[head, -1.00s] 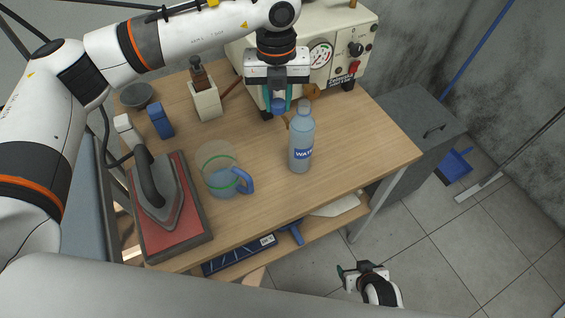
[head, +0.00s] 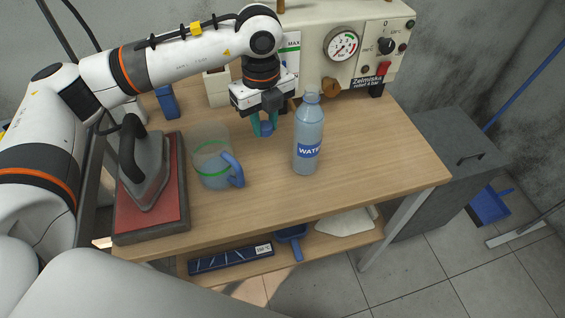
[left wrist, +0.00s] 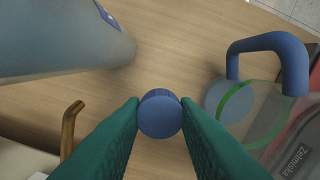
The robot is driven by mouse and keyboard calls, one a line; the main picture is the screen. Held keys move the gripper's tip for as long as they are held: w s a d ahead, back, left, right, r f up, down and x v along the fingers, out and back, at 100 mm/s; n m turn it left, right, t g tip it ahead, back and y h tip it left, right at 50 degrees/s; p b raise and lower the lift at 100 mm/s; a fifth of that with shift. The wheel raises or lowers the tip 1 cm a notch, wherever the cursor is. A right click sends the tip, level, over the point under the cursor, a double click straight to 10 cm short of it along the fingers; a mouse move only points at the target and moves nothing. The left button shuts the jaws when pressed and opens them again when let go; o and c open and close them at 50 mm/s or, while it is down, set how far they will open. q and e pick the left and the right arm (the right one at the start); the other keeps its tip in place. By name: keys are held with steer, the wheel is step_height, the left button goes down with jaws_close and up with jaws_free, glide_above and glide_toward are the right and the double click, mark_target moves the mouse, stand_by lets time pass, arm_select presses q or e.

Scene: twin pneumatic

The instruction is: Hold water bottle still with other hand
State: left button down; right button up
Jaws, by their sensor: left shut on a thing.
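The water bottle (head: 308,145) stands upright on the wooden table, translucent with a blue label. Its top shows no blue cap. It also shows at the upper left of the left wrist view (left wrist: 60,45), partly cut off. My left gripper (head: 264,125), with green fingers, is shut on a round blue cap (left wrist: 160,114). It is to the left of the bottle and apart from it. In the head view the cap (head: 266,130) is low between the fingertips. Whether it touches the table is hard to tell. My right gripper is not in view.
A clear measuring jug (head: 212,165) with a blue handle stands left of the bottle. An iron (head: 150,175) rests on a red pad (head: 172,208). A cream machine (head: 345,20) with a gauge stands behind. Bare table lies right of the bottle.

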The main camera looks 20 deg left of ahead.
mark_target(268, 162)
arm_select(q)
step_height(268, 162, down, 10)
steer(key=shift+r+p, duration=0.25)
steer(key=shift+p, duration=0.05)
steer(key=shift+f, duration=0.2)
steer(key=shift+f, duration=0.2)
steer(key=c, duration=1.1)
jaws_free()
